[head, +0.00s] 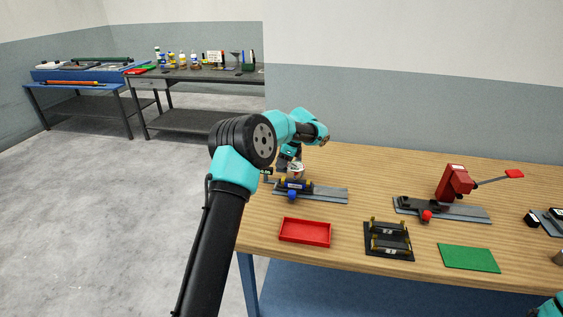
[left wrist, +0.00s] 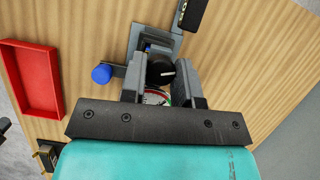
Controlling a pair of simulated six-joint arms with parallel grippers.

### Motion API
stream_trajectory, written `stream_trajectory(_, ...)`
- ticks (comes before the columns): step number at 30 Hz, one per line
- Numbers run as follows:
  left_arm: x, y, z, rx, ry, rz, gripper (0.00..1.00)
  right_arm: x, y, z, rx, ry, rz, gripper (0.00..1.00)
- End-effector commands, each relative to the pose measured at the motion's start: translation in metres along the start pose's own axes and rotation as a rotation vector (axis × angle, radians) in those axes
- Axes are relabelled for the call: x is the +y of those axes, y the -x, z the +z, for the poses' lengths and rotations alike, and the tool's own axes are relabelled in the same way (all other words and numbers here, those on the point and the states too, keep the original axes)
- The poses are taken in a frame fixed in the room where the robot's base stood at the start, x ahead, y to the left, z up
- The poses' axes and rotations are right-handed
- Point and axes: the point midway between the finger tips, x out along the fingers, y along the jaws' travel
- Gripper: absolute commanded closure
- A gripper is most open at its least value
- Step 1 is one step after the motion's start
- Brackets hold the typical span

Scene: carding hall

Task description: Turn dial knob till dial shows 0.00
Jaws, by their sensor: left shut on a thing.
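My left gripper (head: 288,166) is over the dial fixture (head: 325,193) near the table's left end. In the left wrist view its two grey fingers (left wrist: 162,80) are shut on a black dial knob (left wrist: 160,71) with a pale mark on it. The dial face (left wrist: 154,97) is white with red and green on it, and shows only partly between the fingers and the gripper body. Its reading cannot be made out. A blue ball knob (head: 292,195) sits at the front of the fixture; it also shows in the left wrist view (left wrist: 101,74). My right gripper is out of view.
An empty red tray (head: 305,232) lies in front of the fixture. A black stand (head: 388,241) with yellow posts and a green mat (head: 468,258) are to the right. A red lever device (head: 455,182) on a grey rail stands behind them.

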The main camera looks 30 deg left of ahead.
Motion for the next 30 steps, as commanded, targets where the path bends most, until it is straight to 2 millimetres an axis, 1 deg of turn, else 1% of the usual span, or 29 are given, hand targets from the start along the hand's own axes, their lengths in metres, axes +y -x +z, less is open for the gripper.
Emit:
stream_trajectory(3,-0.0008,0.0003,0.0001,0.000,0.064,0.026,0.95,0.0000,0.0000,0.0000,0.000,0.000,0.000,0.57)
stream_trajectory(9,-0.0009,0.0002,0.0000,0.000,0.135,0.056,0.95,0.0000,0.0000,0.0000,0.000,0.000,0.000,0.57)
stream_trajectory(23,-0.0011,0.0006,0.0004,0.000,0.156,0.063,0.95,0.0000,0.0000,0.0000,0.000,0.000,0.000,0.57)
stream_trajectory(24,-0.0011,0.0006,0.0004,0.000,0.156,0.063,0.68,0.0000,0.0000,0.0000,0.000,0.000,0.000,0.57)
stream_trajectory(30,-0.0010,0.0003,0.0003,0.000,0.155,0.064,0.49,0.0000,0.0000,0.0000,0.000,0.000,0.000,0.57)
